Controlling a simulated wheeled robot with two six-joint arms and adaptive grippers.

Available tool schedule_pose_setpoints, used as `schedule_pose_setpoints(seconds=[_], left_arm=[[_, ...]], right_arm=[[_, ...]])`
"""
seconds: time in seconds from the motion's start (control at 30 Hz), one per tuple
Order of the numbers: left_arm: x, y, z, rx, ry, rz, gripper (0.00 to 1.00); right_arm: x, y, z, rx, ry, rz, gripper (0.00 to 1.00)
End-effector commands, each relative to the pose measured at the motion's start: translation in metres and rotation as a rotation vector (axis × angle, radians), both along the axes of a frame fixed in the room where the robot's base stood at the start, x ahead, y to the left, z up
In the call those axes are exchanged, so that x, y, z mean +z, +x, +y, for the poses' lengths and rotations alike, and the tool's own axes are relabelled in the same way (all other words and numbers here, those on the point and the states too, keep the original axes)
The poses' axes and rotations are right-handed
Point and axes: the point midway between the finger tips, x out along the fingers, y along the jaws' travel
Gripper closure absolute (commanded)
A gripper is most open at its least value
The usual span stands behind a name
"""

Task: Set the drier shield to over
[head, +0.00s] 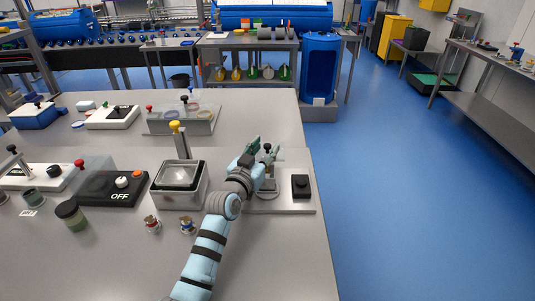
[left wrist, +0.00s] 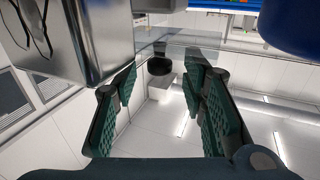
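The arm hides part of the plate. My right gripper is out of view.
A black "OFF" switch panel (head: 113,188) and small jars stand further left. The floor on the right is free.

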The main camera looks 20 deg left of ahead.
Motion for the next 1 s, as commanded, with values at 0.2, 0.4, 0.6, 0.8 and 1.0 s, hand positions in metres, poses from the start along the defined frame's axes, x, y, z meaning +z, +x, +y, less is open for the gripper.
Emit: schedule_pose_setpoints(seconds=[0.2,0.4,0.6,0.8,1.0], left_arm=[[-0.003,0.022,-0.003,0.000,0.000,0.001,0.62],[0.000,0.024,-0.003,0.000,0.000,0.000,0.62],[0.000,0.024,-0.003,0.000,0.000,0.000,0.82],[0.000,0.023,-0.003,0.000,0.000,0.000,1.00],[0.000,0.023,-0.003,0.000,0.000,0.001,1.00]], right_arm=[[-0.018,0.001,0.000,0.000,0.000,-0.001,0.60],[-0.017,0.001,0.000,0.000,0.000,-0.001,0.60],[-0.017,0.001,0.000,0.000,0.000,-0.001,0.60],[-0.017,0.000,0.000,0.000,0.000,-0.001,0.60],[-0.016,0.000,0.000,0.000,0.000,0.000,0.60]])
